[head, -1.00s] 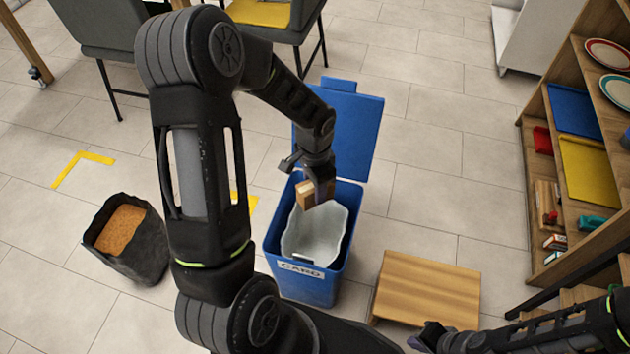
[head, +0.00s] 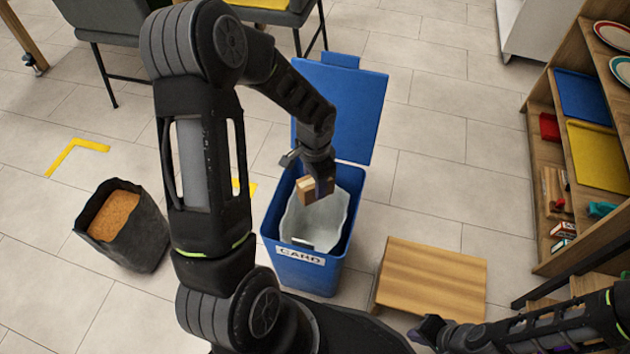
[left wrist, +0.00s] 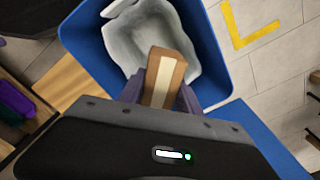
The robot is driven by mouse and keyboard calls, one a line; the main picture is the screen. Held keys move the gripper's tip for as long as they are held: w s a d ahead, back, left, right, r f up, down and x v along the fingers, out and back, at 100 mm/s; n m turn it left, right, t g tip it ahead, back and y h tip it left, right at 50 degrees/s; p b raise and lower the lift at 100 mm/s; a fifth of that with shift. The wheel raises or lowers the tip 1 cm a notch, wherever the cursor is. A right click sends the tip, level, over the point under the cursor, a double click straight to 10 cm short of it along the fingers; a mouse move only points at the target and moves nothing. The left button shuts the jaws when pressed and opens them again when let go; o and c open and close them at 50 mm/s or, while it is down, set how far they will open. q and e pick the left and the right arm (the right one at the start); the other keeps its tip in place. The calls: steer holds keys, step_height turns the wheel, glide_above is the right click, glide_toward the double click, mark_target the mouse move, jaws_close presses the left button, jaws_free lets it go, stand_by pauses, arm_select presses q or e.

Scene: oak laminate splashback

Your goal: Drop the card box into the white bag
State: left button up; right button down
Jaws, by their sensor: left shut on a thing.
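The card box (head: 308,188) is a small brown carton with a pale strip along it. My left gripper (head: 321,185) is shut on it and holds it above the opening of the blue bin. In the left wrist view the card box (left wrist: 163,77) sits between the two fingers (left wrist: 160,97), over the bag. The white bag (head: 315,225) lines the inside of the bin and is open at the top; it also shows in the left wrist view (left wrist: 125,42). A small dark item lies in the bag. My right gripper (head: 428,332) is low at the bottom right; its jaws are unclear.
The blue bin (head: 303,277), labelled CARD, has its lid (head: 345,110) standing open behind. A wooden stool (head: 432,280) stands to its right, a dark sack (head: 140,245) to its left. A shelf unit (head: 543,200) is at the right. Tiled floor is free between them.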

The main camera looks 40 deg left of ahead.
arm_select(q)
steer(key=o, duration=1.4)
steer(key=shift+r, duration=0.15)
step_height(320, 180, up, 8)
steer(key=shift+f+p, duration=0.2)
steer(key=shift+p, duration=1)
